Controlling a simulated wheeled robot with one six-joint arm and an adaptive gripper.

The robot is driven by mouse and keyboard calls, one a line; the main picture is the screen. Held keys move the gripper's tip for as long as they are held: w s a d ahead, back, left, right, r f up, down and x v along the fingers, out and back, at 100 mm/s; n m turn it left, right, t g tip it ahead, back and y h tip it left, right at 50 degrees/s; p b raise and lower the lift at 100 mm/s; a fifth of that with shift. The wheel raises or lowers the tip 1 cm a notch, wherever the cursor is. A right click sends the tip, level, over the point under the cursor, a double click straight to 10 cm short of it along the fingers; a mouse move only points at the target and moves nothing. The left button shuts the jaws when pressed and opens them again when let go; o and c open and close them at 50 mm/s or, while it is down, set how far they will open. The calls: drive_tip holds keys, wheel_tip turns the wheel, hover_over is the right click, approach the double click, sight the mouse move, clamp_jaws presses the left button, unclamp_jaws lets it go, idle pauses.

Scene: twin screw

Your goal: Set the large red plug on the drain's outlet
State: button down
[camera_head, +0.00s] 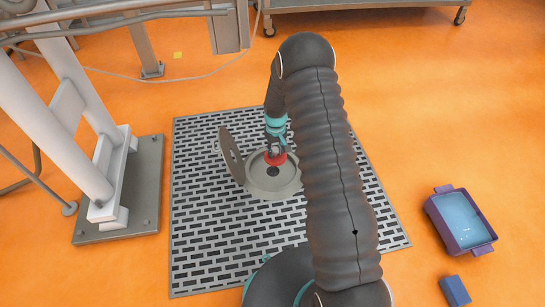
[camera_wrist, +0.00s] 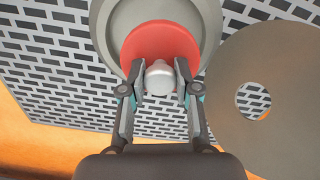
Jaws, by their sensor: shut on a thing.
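The large red plug (camera_head: 276,159) is a round disc with a pale metal knob. It also shows in the wrist view (camera_wrist: 160,40). My gripper (camera_wrist: 160,80) is shut on the knob, one finger on each side. In the head view my gripper (camera_head: 273,147) is over the far part of the round grey drain (camera_head: 288,186). The dark outlet hole (camera_head: 272,172) shows just in front of the plug's near edge. I cannot tell whether the plug touches the drain or hangs above it.
A grey disc lid with a central hole (camera_head: 231,157) stands tilted up at the drain's left, close to my gripper; it fills the wrist view's right (camera_wrist: 285,70). A slotted floor grate (camera_head: 205,250) surrounds the drain. A water tub (camera_head: 460,220) and blue block (camera_head: 455,290) lie right.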

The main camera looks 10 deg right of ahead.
drive_tip(key=shift+n, duration=0.8)
drive_tip(key=shift+w+f+b, duration=0.4)
drive_tip(key=shift+w+f, duration=0.35)
drive_tip(key=shift+f, duration=1.25)
drive_tip(key=shift+w+f+b, duration=0.35)
drive_tip(key=shift+w+f, duration=0.35)
drive_tip(key=shift+f, duration=1.3)
drive_tip(key=shift+w+f+b, duration=0.4)
drive_tip(key=shift+w+f, duration=0.35)
drive_tip(key=shift+f, duration=1.25)
drive_tip(key=shift+f+b, duration=0.3)
drive_tip(key=shift+b, duration=0.4)
drive_tip(key=shift+f, duration=0.25)
drive_tip(key=shift+f+b, duration=0.6)
drive_tip(key=shift+b, duration=0.1)
drive_tip(key=shift+f, duration=0.1)
drive_tip(key=shift+f, duration=0.3)
drive_tip(key=shift+f, duration=0.15)
